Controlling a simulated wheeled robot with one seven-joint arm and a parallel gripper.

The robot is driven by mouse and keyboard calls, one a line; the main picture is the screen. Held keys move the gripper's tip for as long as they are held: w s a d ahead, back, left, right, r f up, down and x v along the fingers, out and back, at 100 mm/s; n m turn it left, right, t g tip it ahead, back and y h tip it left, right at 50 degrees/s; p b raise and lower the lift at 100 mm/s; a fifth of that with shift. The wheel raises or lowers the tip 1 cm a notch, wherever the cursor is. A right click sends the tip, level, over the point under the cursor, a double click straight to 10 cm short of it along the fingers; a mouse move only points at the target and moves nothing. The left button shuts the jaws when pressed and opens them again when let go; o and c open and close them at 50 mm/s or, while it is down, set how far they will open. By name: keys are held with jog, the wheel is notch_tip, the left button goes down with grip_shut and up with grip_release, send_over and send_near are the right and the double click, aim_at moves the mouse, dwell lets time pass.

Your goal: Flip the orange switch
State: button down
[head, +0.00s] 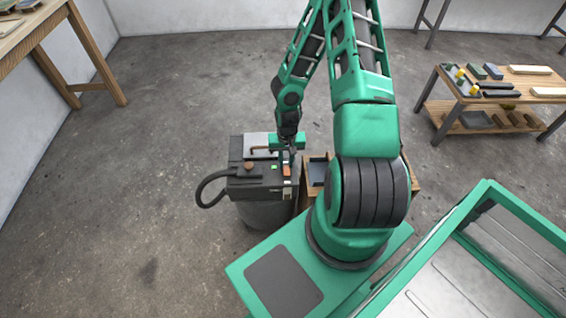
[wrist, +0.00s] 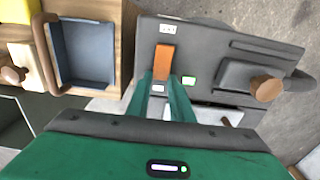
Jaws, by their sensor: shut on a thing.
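The orange switch (wrist: 165,57) is on the dark grey top of a machine (head: 250,187), near its right edge in the head view, where the switch (head: 287,170) looks like a small upright block. My gripper (wrist: 164,79) reaches down over it, its two green fingers on either side of the switch and shut on it. In the head view my gripper (head: 290,158) is just above and behind the switch. The fingertips' exact contact is partly hidden. A lit green lamp (wrist: 188,80) sits beside the switch.
The machine carries a brown knob (wrist: 268,88) and a black hose (head: 207,192) looping left. A wooden cabinet with a blue-grey tray (wrist: 83,50) stands beside it. A low wooden bench (head: 500,100) with tools is at the right. The floor (head: 130,170) at left is clear.

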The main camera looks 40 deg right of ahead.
aim_at(286, 173)
jog(key=shift+s+a+r+t+h, duration=0.1)
jog(key=shift+s+a+t+h, duration=0.15)
jog(key=shift+t+h, duration=0.25)
jog(key=shift+s+a+r+t+h, duration=0.1)
jog(key=shift+a+t+h, duration=0.15)
jog(key=shift+t, duration=0.35)
jog(key=c, duration=1.8)
grip_release()
jog(key=shift+c, duration=0.2)
jog(key=shift+d, duration=0.1)
jog(key=shift+r, duration=0.1)
jog(key=shift+s+r, duration=0.1)
jog(key=shift+r, duration=0.4)
jog(key=v, duration=0.9)
jog(key=shift+r, duration=0.25)
jog(key=shift+s, duration=0.15)
